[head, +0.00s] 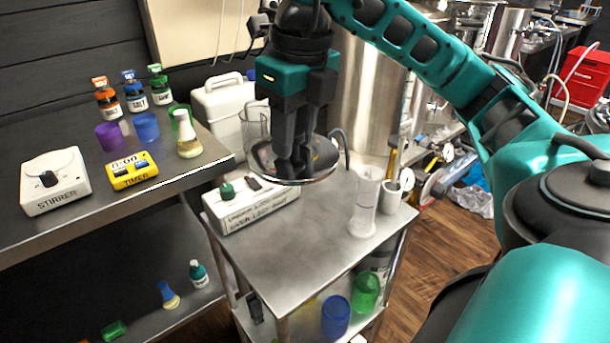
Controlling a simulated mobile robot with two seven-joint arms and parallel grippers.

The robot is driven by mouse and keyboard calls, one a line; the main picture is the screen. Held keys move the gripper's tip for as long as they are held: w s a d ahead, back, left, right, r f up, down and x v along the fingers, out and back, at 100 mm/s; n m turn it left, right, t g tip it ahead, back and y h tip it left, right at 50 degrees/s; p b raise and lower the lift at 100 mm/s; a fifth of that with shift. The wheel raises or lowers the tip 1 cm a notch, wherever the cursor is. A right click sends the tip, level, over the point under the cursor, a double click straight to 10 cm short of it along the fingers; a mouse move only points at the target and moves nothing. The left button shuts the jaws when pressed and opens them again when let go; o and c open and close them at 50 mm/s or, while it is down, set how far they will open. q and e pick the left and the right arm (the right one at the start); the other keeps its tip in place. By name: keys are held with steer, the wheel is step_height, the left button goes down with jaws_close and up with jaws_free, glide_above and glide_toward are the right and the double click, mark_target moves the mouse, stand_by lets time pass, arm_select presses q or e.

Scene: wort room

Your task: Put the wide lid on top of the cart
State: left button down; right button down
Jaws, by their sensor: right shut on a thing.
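The wide lid (263,160) is a round, shiny metal disc with a thin rim. My right gripper (294,172) points down, its fingers shut on the lid near its middle, where they hide part of it. The lid looks roughly level and appears over the back part of the cart (290,254), a metal trolley with a flat grey top. From this view I cannot tell exactly how high the lid is above the cart top. My left gripper is not in view.
A white box with a green knob (252,207) sits at the cart's back left. The front middle is bare. A bench (110,207) with a stirrer (55,182) and bottles stands left.

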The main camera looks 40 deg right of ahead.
step_height(320, 180, down, 16)
steer(key=b, duration=0.6)
step_height(320, 180, down, 3)
steer(key=shift+f+b, duration=0.2)
steer(key=shift+b, duration=0.5)
steer(key=shift+f, duration=0.15)
steer(key=c, duration=0.8)
jaws_free()
